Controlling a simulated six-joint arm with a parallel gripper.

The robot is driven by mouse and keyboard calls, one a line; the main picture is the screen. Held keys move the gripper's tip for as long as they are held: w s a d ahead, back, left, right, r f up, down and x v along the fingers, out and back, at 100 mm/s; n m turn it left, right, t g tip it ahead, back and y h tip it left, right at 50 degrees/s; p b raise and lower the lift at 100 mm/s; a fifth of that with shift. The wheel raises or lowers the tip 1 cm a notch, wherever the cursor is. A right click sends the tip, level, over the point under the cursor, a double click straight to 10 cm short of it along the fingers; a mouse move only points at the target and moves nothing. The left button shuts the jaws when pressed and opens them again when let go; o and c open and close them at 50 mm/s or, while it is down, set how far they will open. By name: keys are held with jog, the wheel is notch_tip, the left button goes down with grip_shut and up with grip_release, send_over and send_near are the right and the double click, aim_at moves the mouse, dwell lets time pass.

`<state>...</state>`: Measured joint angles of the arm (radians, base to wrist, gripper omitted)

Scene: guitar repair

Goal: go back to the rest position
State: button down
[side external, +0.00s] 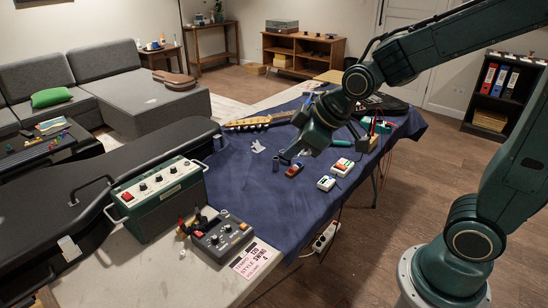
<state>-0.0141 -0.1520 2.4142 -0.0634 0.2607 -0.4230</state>
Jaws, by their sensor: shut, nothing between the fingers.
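My gripper (290,157) is at the end of my dark green arm, which reaches in from the right over the blue cloth (240,185) on the work table. It points down and to the left, close above small parts on the cloth. Its fingers are shut and look empty. A small dark cylinder (276,164) stands just left of the fingertips. A small red and dark pedal (294,170) lies just below them. I cannot tell the exact gap between the fingertips and these things.
A green amplifier (158,197) and a grey control box (222,236) stand at the front left. A black case (90,210) lies left. Open air is above the cloth.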

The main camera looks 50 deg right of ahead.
jog(key=s+d+r+m, duration=0.1)
jog(key=s+r+m, duration=0.1)
jog(key=s, duration=0.6)
jog(key=s+d+r+m+g, duration=0.1)
jog(key=s+r+m, duration=0.2)
jog(key=s, duration=0.6)
jog(key=shift+r+g+h, duration=0.3)
jog(key=shift+r+h, duration=0.05)
jog(key=shift+h, duration=0.05)
jog(key=c, duration=2.2)
grip_release()
